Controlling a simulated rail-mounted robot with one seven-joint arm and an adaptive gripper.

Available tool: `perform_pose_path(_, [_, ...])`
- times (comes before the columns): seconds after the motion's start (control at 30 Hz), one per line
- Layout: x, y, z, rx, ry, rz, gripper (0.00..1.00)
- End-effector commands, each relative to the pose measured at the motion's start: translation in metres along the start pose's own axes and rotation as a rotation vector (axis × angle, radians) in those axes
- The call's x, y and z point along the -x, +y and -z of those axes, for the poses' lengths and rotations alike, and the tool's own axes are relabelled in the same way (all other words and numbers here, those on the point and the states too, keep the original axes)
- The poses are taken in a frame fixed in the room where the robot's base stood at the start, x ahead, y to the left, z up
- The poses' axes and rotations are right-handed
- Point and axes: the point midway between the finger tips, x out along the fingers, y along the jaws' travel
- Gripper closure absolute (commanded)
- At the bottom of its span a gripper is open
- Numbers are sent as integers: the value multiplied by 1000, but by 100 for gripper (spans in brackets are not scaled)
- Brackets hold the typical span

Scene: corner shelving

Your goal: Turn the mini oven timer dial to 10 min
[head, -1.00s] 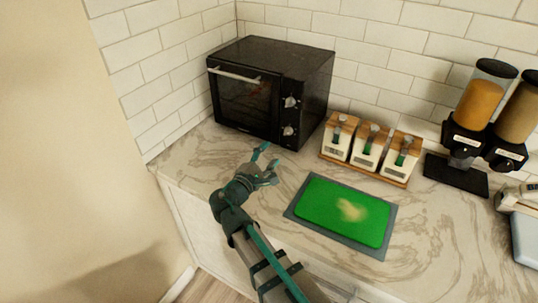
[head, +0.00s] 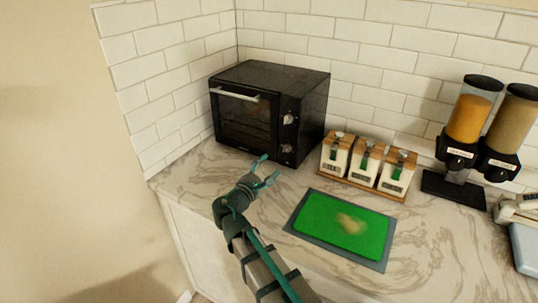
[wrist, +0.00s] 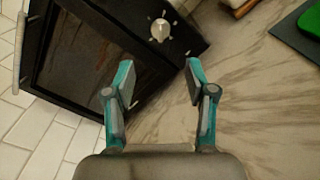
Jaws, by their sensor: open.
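The black mini oven (head: 268,85) stands in the corner with its door closed. Two silver dials sit one above the other on its right front panel: the upper dial (head: 288,118) and the lower dial (head: 286,149). One dial (wrist: 160,29) with white marks around it shows in the wrist view, above and between the fingertips; its setting is too small to read. My gripper (head: 268,170) is open and empty, in front of the oven's lower right, apart from the dials. It also shows in the wrist view (wrist: 160,75).
Three white canisters in a wooden rack (head: 364,166) stand right of the oven. A green cutting board (head: 330,222) lies on the marble counter in front of them. Two dispensers (head: 470,125) stand farther right. Tiled walls border the oven's left and back.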

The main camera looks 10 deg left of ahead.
Motion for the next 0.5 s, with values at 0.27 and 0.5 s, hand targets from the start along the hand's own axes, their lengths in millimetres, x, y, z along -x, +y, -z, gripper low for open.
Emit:
perform_pose_path(0.27, [-41, 3, -1, 1, -3, 2, 44])
perform_pose_path(0.5, [-80, 2, 0, 0, -2, 2, 44])
